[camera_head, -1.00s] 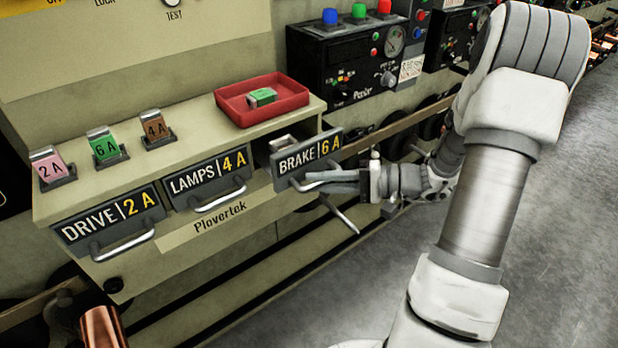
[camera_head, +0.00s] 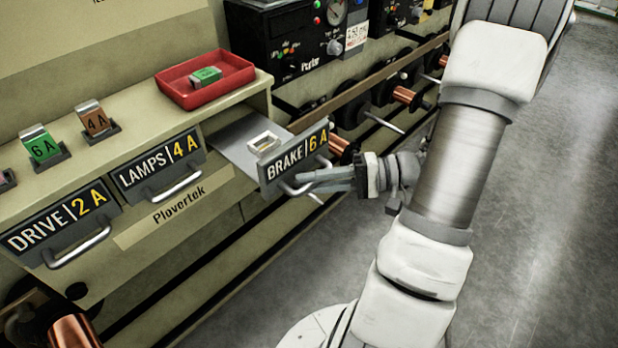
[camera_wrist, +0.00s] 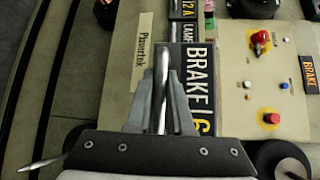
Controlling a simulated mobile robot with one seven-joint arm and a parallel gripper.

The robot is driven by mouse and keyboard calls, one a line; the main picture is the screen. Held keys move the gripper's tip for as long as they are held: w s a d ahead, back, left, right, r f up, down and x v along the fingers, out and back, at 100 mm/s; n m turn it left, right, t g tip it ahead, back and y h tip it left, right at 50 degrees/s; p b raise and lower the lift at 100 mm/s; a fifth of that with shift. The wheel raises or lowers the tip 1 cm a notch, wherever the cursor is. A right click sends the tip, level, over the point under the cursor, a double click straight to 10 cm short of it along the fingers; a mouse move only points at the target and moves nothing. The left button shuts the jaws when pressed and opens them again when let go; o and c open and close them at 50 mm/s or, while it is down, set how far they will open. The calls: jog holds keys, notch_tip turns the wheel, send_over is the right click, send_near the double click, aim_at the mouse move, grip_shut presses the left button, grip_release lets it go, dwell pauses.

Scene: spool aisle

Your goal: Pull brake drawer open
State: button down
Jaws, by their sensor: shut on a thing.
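The brake drawer (camera_head: 232,146), labelled BRAKE 6 A, stands pulled out from the cabinet, its grey tray showing with a pale rectangular holder (camera_head: 264,143) in it. My gripper (camera_head: 303,182) is shut on the drawer's bar handle at the front. In the wrist view the fingers (camera_wrist: 162,95) sit on both sides of the metal handle (camera_wrist: 161,70), beside the BRAKE label (camera_wrist: 201,88). The drive drawer (camera_head: 62,222) and lamps drawer (camera_head: 158,170) are closed. How the fingertips touch the handle is partly hidden in the head view.
A red tray (camera_head: 178,92) with a green fuse (camera_head: 206,75) sits on the cabinet top. Green 6 A (camera_head: 42,147) and brown 4 A (camera_head: 94,120) fuses stand nearby. Copper spools (camera_head: 403,96) on a rail lie behind my arm. Open floor (camera_head: 540,220) is at right.

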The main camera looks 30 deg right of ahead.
jog(key=c, duration=0.8)
grip_release()
jog(key=p+v, duration=0.3)
jog(key=v, duration=1.4)
jog(key=shift+s+d+p, duration=0.15)
jog(key=shift+d+p, duration=0.05)
jog(key=shift+p, duration=0.15)
jog(key=shift+a+r, duration=0.1)
jog(key=shift+r, duration=0.05)
